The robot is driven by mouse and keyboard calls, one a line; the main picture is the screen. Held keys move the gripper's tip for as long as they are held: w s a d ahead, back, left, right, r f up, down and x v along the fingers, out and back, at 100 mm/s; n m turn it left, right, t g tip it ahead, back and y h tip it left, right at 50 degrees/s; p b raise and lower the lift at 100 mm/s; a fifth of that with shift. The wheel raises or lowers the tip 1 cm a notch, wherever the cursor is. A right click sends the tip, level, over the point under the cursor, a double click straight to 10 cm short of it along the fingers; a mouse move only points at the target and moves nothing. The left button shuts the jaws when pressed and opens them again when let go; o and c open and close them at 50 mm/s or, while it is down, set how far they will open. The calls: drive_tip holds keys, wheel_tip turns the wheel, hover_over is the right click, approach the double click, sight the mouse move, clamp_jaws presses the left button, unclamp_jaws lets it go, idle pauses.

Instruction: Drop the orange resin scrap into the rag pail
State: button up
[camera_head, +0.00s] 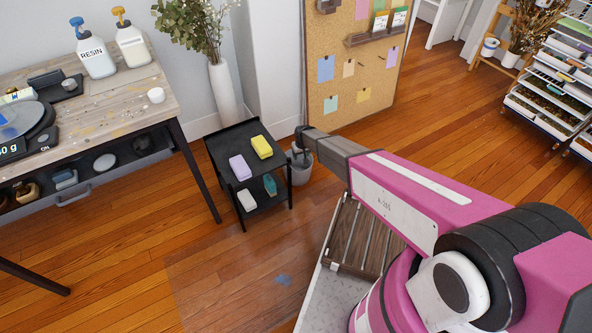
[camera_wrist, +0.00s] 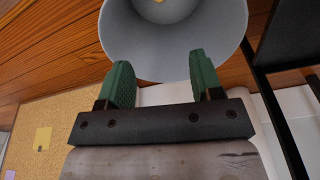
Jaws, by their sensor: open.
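The grey rag pail (camera_head: 302,175) stands on the floor just right of the small black shelf cart. My gripper (camera_head: 300,147) is over the pail, pointing down. In the wrist view the pail (camera_wrist: 229,42) fills the top, and my gripper (camera_wrist: 160,68) shows two green finger pads spread apart with nothing between them. A small orange-yellow patch (camera_wrist: 158,1) shows inside the pail at the top edge of the wrist view. It may be the orange resin scrap, but it is mostly cut off by the frame.
The black cart (camera_head: 227,160) beside the pail carries a yellow sponge (camera_head: 262,147) and a lilac one (camera_head: 240,168). A corkboard (camera_head: 350,80) stands behind. A workbench (camera_head: 110,110) with resin bottles is at left.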

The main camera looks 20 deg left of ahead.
wheel_tip(320, 180, up, 8)
drive_tip(key=shift+s+d, duration=0.4)
drive_tip(key=shift+s, duration=0.05)
drive_tip(key=shift+f, duration=0.1)
